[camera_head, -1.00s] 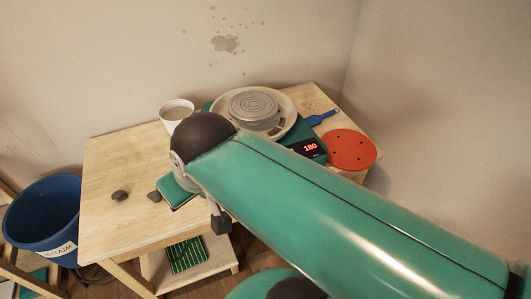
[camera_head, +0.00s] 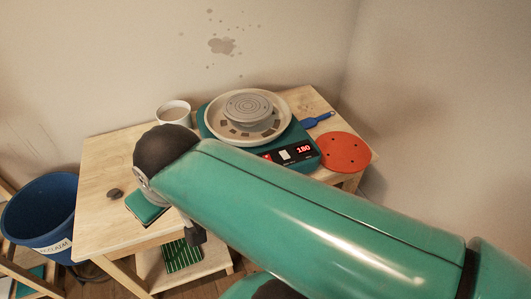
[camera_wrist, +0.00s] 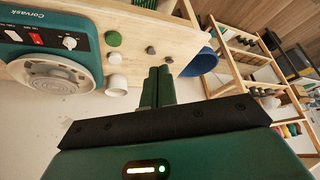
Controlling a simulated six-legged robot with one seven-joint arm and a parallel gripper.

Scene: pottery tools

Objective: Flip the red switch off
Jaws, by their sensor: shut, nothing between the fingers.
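The teal pottery wheel (camera_head: 212,141) stands at the back right of the wooden table, with a pale splash pan (camera_head: 281,97) around its round wheel head (camera_head: 248,106). Its front panel has a lit red "180" display. The red switch (camera_head: 267,156) shows partly above my arm at the left of that panel. In the wrist view the red switch (camera_wrist: 37,37) is clear on the panel, left of a white knob (camera_wrist: 70,43); I cannot tell which way it is tipped. My gripper (camera_wrist: 158,72) is shut and empty, apart from the wheel, to the right of it in that view.
A white cup (camera_head: 174,112) stands left of the wheel. A red disc (camera_head: 344,151) and blue tool (camera_head: 318,121) lie right of it. Dark lumps (camera_wrist: 151,50) and a green round item (camera_wrist: 113,39) are near my gripper. A blue bucket (camera_head: 40,215) stands left of the table.

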